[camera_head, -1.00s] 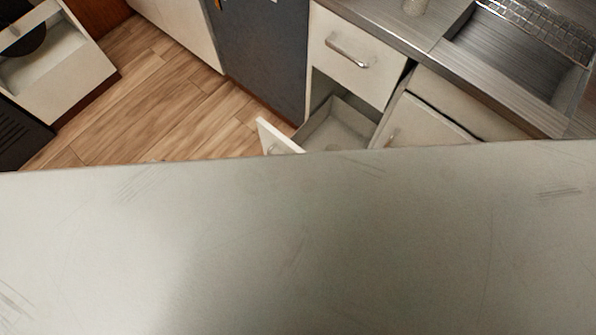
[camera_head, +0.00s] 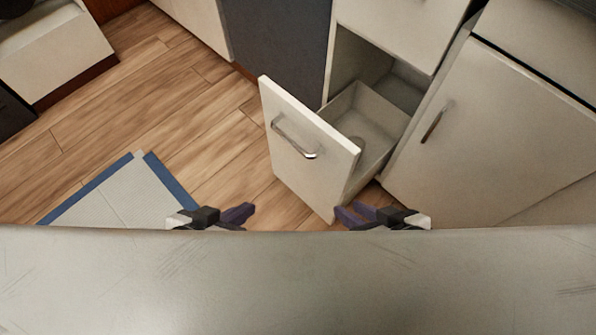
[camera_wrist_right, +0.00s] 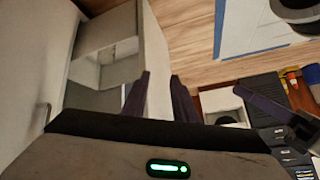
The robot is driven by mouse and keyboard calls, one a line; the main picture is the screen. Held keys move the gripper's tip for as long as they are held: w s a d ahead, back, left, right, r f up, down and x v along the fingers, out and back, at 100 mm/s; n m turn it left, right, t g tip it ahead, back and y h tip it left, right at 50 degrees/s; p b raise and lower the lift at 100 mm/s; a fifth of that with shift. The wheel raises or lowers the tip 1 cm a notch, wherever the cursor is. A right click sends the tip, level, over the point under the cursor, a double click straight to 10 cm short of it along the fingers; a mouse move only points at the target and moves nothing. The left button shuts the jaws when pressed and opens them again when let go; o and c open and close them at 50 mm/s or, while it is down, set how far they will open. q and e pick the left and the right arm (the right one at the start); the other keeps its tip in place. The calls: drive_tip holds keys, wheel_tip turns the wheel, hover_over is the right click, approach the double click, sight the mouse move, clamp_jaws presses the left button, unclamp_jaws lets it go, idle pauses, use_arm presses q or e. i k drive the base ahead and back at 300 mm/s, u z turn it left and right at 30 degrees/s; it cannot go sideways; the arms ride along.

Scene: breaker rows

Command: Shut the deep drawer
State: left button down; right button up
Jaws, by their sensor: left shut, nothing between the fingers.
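The deep drawer (camera_head: 305,150) is pulled out of the lower cabinet, with a white front and a metal bar handle (camera_head: 293,140). Its grey box (camera_head: 365,125) is open at the top and looks empty. My right gripper (camera_head: 345,215) is open, close to the lower right edge of the drawer front. In the right wrist view, the drawer front (camera_wrist_right: 156,65) shows between and beyond the open fingers; I cannot tell whether they touch it. My left gripper (camera_head: 248,212) is shut and empty, left of the drawer front's lower end and apart from the handle.
A closed white drawer (camera_head: 395,25) sits above the opening. A cabinet door (camera_head: 490,125) with a handle stands to the right, a dark panel (camera_head: 280,45) to the left. A grey mat with blue edges (camera_head: 120,195) lies on the wooden floor (camera_head: 190,110), which is otherwise clear.

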sight(311, 154)
drive_tip(key=u, duration=0.05)
drive_tip(key=k, duration=0.5)
drive_tip(key=z, duration=1.4)
drive_tip(key=i, duration=0.4)
drive_tip(key=u, duration=1.1)
